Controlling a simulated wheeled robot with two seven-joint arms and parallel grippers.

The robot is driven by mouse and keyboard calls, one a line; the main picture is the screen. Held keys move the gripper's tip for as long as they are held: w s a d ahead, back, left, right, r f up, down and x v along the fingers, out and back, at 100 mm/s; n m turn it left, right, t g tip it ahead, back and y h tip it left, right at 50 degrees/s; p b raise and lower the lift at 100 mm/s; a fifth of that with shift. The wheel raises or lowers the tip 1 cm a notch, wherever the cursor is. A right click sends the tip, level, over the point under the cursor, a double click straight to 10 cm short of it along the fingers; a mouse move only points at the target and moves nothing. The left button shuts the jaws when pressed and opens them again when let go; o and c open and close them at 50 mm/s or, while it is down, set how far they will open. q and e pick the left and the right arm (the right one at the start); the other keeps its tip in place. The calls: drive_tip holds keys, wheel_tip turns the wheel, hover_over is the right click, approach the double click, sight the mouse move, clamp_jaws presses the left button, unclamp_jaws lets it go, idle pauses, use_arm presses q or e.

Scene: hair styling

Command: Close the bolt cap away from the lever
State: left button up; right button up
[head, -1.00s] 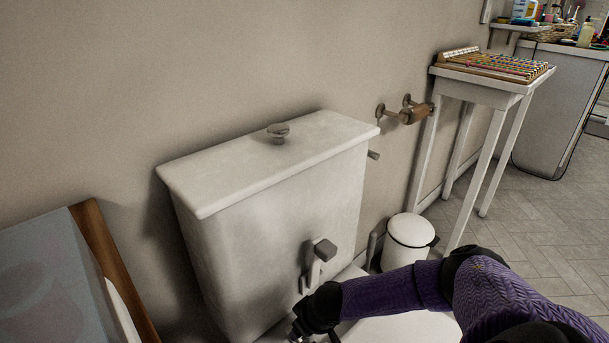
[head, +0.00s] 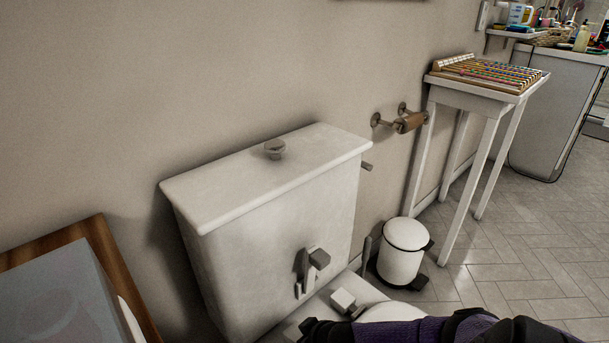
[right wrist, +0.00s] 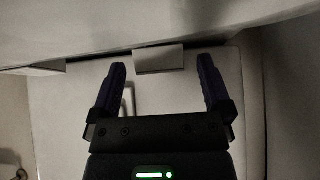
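The white toilet tank (head: 270,240) stands against the wall. Its grey-topped lever (head: 318,260) is on the front face, toward the right. A small white block-like cap (head: 343,300) stands on the toilet behind the seat, below and right of the lever. My right gripper (right wrist: 158,85) is open and empty in the right wrist view. A pale block (right wrist: 158,58), apparently a bolt cap, lies just beyond and between its fingertips; I see no contact. A second pale block (right wrist: 40,69) lies left of the fingers. In the head view the right gripper is mostly cut off by the bottom edge. My left gripper is not visible.
A white pedal bin (head: 403,250) stands right of the toilet, with a toilet-roll holder (head: 408,122) above it. A white side table (head: 470,100) holds a colourful abacus-like rack. A wooden-edged piece (head: 95,240) is at lower left. Open floor lies at right.

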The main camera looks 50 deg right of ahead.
drive_tip(key=p+v, duration=0.8)
drive_tip(key=v, duration=0.1)
drive_tip(key=shift+r, duration=0.35)
drive_tip(key=shift+s+r, duration=0.1)
drive_tip(key=shift+s, duration=0.15)
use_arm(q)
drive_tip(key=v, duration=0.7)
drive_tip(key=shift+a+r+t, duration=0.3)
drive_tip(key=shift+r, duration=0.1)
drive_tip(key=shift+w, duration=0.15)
